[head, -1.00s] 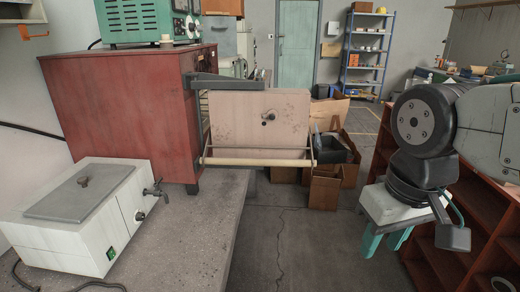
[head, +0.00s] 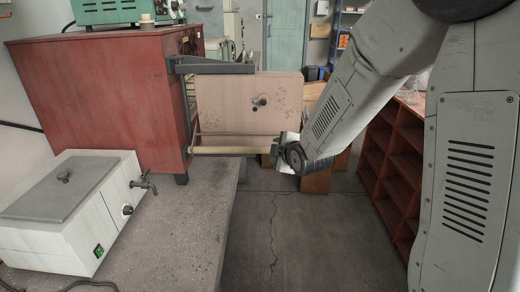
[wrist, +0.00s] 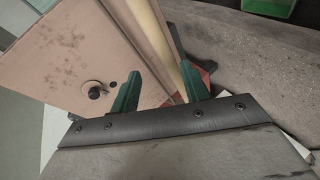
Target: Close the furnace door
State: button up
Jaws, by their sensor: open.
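The red furnace (head: 95,95) stands on the bench at left in the head view. Its pale pink-beige door (head: 232,105) is swung open on a grey arm, facing me. A dark knob (head: 260,101) is on its face, and a cream handle bar (head: 218,150) runs along its lower edge. My gripper (head: 278,148) is at the bar's right end, its fingers mostly hidden there. In the wrist view my gripper (wrist: 160,72) has its two green fingers apart. The door (wrist: 65,50) shows at left, and the bar (wrist: 190,75) runs close by the right finger; contact cannot be told.
A white bath (head: 70,205) with a grey lid and a tap sits at the front left of the bench. The red shelf unit (head: 400,150) stands at right behind my arm. Cardboard boxes (head: 316,182) lie on the floor behind my gripper. The floor in front is clear.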

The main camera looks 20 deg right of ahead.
aim_at(260, 149)
jog(key=w+f+n+t, duration=0.1)
jog(key=f+n, duration=0.1)
jog(key=w+a+f+n+t+y, duration=0.1)
jog(key=w+f, duration=0.1)
jog(key=shift+w+a+n+t, duration=0.1)
jog(key=shift+w+n+t, duration=0.2)
jog(key=shift+n+t, duration=0.1)
jog(key=shift+x, duration=3.95)
jog(key=shift+r, duration=0.15)
